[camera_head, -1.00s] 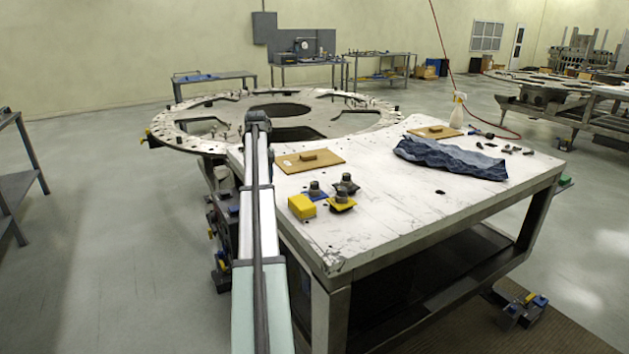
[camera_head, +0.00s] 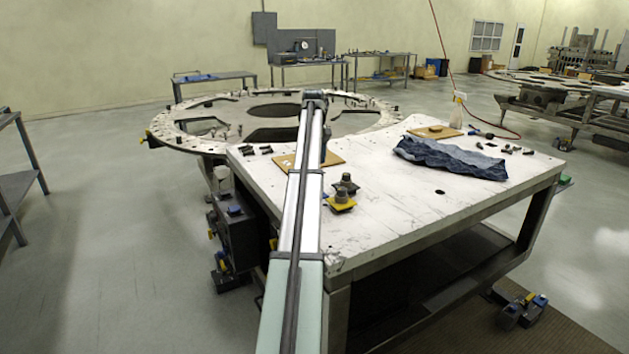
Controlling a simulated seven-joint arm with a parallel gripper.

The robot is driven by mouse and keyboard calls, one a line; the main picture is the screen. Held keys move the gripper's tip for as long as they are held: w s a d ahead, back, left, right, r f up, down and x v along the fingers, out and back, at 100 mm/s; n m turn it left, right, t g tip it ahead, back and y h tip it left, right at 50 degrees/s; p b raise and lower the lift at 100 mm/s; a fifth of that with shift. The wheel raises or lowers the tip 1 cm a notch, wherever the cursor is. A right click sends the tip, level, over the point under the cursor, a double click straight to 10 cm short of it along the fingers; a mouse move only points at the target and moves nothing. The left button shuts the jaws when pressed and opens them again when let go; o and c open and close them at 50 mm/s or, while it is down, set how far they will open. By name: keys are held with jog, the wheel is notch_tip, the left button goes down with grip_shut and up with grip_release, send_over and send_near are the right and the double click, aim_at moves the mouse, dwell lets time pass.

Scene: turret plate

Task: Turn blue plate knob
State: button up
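The blue plate under a dark knob is almost wholly hidden behind my arm. Only a sliver of the blue plate (camera_head: 325,196) shows at the arm's right edge, on the white worktable (camera_head: 400,215). A dark knob on a yellow plate (camera_head: 341,203) stands just to its right. Another dark knob (camera_head: 348,183) stands just behind that one. My arm reaches up across the table's left part, its far joint over the round turret plate. My gripper cannot be made out; a dark part of my arm shows beyond the links, and no fingers are visible.
A wooden board (camera_head: 333,158) lies partly behind my arm. Small dark pieces (camera_head: 256,150) lie at the left edge. The table's front right is clear.

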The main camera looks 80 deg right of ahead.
notch_tip(320, 180, down, 8)
jog(key=shift+f, duration=0.15)
dwell(0.3)
jog(key=shift+c, duration=0.3)
jog(key=c, duration=1)
